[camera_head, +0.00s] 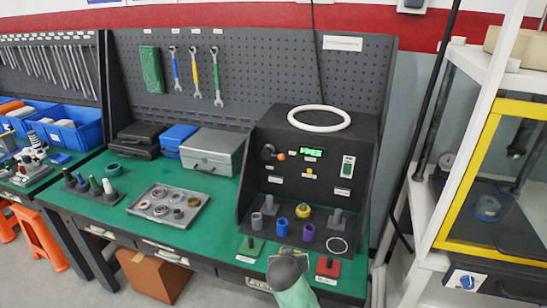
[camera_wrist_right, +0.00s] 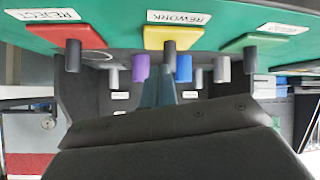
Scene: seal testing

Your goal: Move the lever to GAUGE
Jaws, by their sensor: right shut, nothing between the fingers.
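A small black lever with an orange tip (camera_head: 281,156) sits on the upright face of the dark test station (camera_head: 320,185), left of a green lit display (camera_head: 312,152). The small labels around the lever are too small to read. My right gripper (camera_head: 289,250) is low at the station's front edge, between the green and red pads, well below the lever and apart from it. In the right wrist view, its fingers (camera_wrist_right: 158,88) are together and empty. The lever cannot be made out in the right wrist view. My left gripper is not in view.
A green pad (camera_head: 250,246), a red pad (camera_head: 327,266) and a yellow REWORK pad (camera_wrist_right: 173,38) carry dark pegs. Several coloured cylinders, including a purple one (camera_head: 307,233), stand on the station. A white ring (camera_head: 319,118) lies on top. A grey tray (camera_head: 168,205) holds rings.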

